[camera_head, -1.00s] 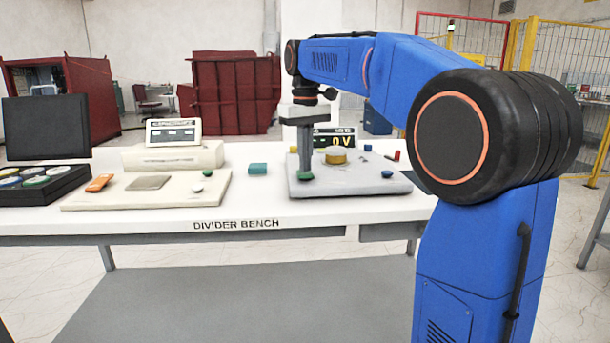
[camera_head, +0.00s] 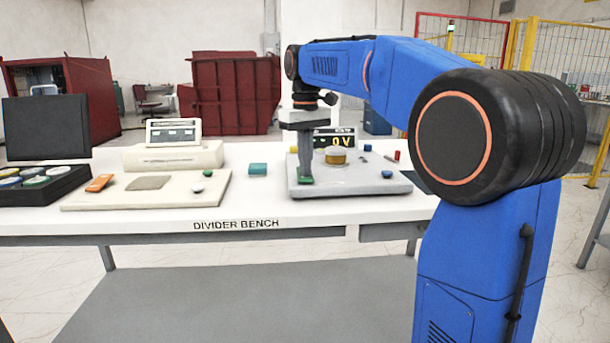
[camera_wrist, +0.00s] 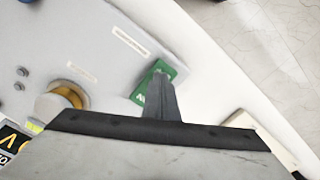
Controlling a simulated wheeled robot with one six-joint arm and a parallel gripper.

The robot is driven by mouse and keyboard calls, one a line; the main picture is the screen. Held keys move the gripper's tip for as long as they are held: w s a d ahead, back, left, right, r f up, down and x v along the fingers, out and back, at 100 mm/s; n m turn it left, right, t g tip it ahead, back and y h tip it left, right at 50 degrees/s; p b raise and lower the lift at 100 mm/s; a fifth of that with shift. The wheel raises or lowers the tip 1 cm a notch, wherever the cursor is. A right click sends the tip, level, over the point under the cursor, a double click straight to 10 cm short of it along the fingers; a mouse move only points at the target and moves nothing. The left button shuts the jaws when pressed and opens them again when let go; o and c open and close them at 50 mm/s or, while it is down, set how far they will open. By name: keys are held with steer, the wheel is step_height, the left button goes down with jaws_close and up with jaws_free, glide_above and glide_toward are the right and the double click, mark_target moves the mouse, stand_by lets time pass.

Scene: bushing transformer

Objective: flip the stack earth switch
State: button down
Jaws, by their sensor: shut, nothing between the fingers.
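The stack earth switch seems to be the small green piece (camera_head: 305,182) at the front left of the grey panel (camera_head: 350,187) on the bench. In the wrist view the green piece (camera_wrist: 141,98) is a rectangle with pale lettering, partly hidden behind my fingers. My gripper (camera_head: 306,177) points down over it, fingers shut with nothing between them. In the wrist view the fingertips (camera_wrist: 160,76) overlap the green piece. I cannot tell whether they touch it.
A brass cylinder (camera_head: 336,156) and a display (camera_head: 335,138) stand close to the right of my gripper. A blue knob (camera_head: 387,174) is at the panel's right.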

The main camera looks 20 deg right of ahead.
step_height(320, 180, up, 7)
stand_by(1.0)
stand_by(0.3)
steer(key=s+f+m+t, duration=0.2)
steer(key=s+f+t, duration=0.2)
steer(key=s+f, duration=2.6)
steer(key=s, duration=0.3)
steer(key=shift+a+f+m+t, duration=0.15)
steer(key=shift+m+t, duration=0.25)
